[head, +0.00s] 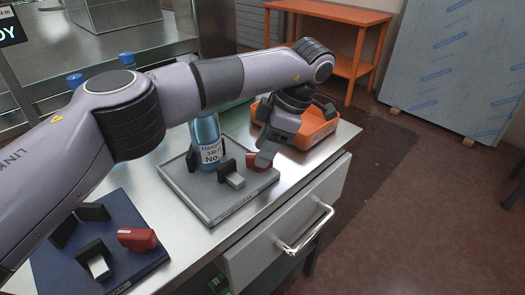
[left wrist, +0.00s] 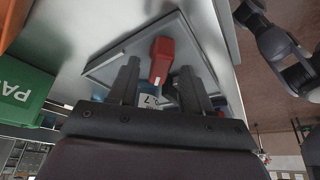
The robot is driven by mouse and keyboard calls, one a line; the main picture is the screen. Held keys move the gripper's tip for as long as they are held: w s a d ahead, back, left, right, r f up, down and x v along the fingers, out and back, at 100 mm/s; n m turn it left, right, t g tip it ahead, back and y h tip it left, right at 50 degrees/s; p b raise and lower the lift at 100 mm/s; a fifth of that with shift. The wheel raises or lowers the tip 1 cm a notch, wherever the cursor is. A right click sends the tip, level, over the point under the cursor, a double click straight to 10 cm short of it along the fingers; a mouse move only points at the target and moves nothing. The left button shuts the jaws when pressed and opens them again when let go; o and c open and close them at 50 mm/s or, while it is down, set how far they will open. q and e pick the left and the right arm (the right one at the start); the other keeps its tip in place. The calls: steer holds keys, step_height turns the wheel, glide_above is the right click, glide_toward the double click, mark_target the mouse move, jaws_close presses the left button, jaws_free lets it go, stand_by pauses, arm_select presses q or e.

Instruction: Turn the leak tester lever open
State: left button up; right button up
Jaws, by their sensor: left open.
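A red lever (head: 258,161) sits at the right side of a grey base plate (head: 222,212), partly hidden by my left gripper. A blue bottle (head: 206,130) with a white label stands on this plate between black and grey blocks. My left gripper (head: 265,157) is right at the lever, pointing down. In the left wrist view the red lever (left wrist: 161,58) shows between and just beyond the two open black fingers. I cannot tell whether either finger touches it. My right gripper is not seen.
A blue base (head: 100,250) with a second red lever (head: 137,239) lies at lower left. An orange crate (head: 315,128) stands just behind my left gripper. The steel counter has a drawer with a handle (head: 305,230). A green box (left wrist: 25,90) shows in the left wrist view.

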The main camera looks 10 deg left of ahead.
arm_select(q)
steer(key=v, duration=0.5)
steer(key=shift+d+r, duration=0.1)
steer(key=shift+r, duration=0.2)
